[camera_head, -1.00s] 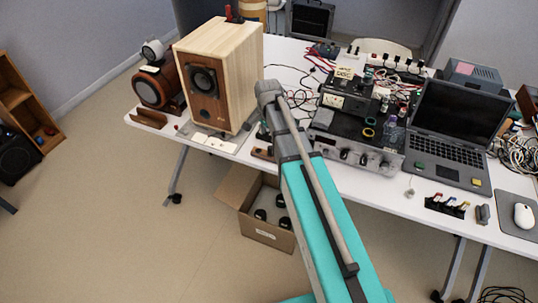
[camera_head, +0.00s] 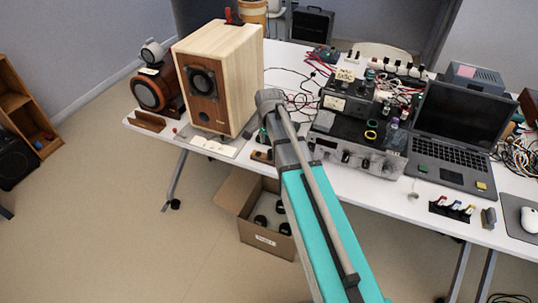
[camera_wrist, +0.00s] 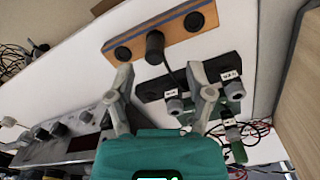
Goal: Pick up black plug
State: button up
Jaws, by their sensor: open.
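The black plug (camera_wrist: 155,44) is a short dark cylinder with a black cable, at the middle of a wooden strip (camera_wrist: 175,30) in the wrist view. Black round sockets (camera_wrist: 122,53) sit on either side of it. My gripper (camera_wrist: 159,70) is open, with one grey finger low on the left and one low on the right of the plug. In the head view my arm hides the gripper and plug; a small wooden piece (camera_head: 262,156) shows beside the arm.
A black block (camera_wrist: 180,85) with labelled grey connectors lies close to my right finger. An instrument (camera_wrist: 60,135) with knobs is at the lower left of the wrist view. A large wooden speaker (camera_head: 235,80) and a laptop (camera_head: 455,140) stand on the white table (camera_head: 360,188).

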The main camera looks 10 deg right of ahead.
aim_at(270, 149)
jog(key=shift+d+f+b, duration=0.2)
jog(key=shift+f+b, duration=0.55)
jog(key=shift+f, duration=0.1)
jog(key=shift+d+f+b, duration=0.15)
jog(key=shift+f+b, duration=0.6)
jog(key=shift+f, duration=0.1)
jog(key=shift+f+b, duration=0.75)
jog(key=shift+b, duration=0.05)
grip_shut()
